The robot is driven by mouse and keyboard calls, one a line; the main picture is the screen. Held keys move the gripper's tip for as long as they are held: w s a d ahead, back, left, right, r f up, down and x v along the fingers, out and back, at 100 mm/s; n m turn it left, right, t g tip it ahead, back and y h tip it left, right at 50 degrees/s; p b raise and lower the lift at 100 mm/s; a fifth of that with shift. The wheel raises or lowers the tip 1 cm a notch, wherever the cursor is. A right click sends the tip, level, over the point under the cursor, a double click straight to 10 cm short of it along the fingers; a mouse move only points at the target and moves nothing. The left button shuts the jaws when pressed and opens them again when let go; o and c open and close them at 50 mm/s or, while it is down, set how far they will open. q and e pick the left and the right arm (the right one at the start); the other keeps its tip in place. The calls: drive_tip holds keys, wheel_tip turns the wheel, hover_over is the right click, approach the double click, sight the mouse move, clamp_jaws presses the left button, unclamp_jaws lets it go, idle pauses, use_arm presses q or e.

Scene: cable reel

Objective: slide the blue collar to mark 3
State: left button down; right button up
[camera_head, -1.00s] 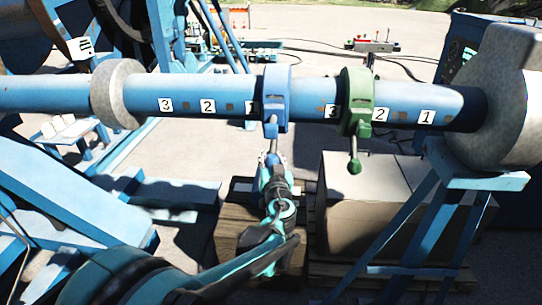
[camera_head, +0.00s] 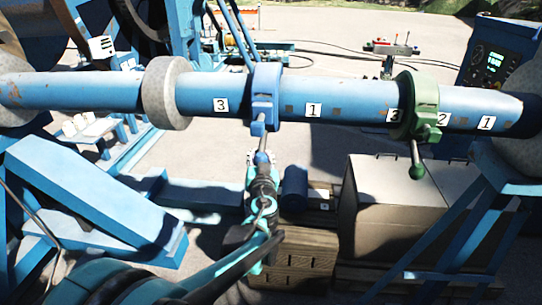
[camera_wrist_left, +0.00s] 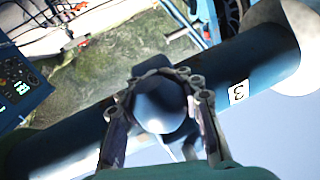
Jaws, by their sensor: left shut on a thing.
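The blue collar (camera_head: 264,92) is around the blue pipe (camera_head: 345,103), between the label 3 (camera_head: 221,105) on its left and the label 1 (camera_head: 313,110) on its right. The label 2 between them is hidden behind it. A handle (camera_head: 259,127) hangs down from the collar. My left gripper (camera_head: 261,172) is at the handle's lower end, below the pipe, and shut on it. In the left wrist view the handle's round end (camera_wrist_left: 160,104) sits between both fingers. The label 3 (camera_wrist_left: 238,92) also shows there, right of the gripper. My right gripper is out of view.
A grey ring (camera_head: 166,93) is around the pipe left of the label 3. A green collar (camera_head: 416,106) with a hanging handle sits farther right, by a second row of labels. Boxes (camera_head: 400,205) stand below. Bare pipe lies between the blue collar and the grey ring.

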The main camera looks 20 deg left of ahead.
use_arm(q)
drive_tip(key=s+a, duration=0.2)
drive_tip(key=a, duration=0.4)
drive_tip(key=shift+a, duration=0.3)
drive_tip(key=c, duration=1.4)
unclamp_jaws()
drive_tip(key=shift+s, duration=0.1)
drive_tip(key=shift+c, duration=0.2)
drive_tip(key=o, duration=0.4)
drive_tip(key=shift+a, duration=0.15)
drive_tip(key=shift+o, duration=0.2)
drive_tip(key=shift+a, duration=0.1)
